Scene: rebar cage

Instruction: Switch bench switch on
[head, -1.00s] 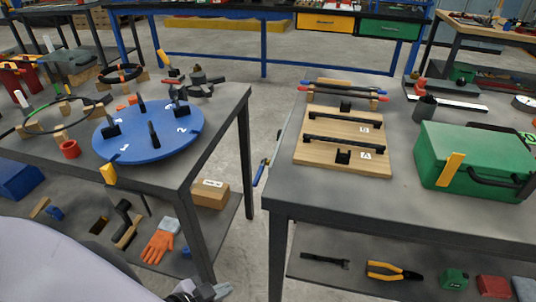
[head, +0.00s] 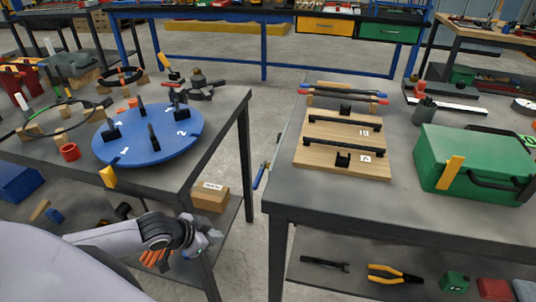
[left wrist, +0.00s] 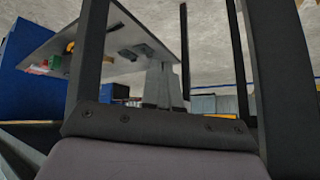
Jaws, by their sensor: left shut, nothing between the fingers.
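No bench switch can be told for certain in these frames. My left gripper (head: 207,242) is low in the head view, beside the front right leg of the left table (head: 215,130), below its top. It is shut and holds nothing. In the left wrist view two dark bars of the gripper rise at the sides, and their tips are out of frame. My right gripper is not in view.
The left table bears a blue disc (head: 135,150). The right bench (head: 330,203) bears a wooden board (head: 316,155) with two black handles and a green case (head: 453,150). A cardboard box (head: 210,197) stands on the left table's lower shelf. Floor shows between the tables.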

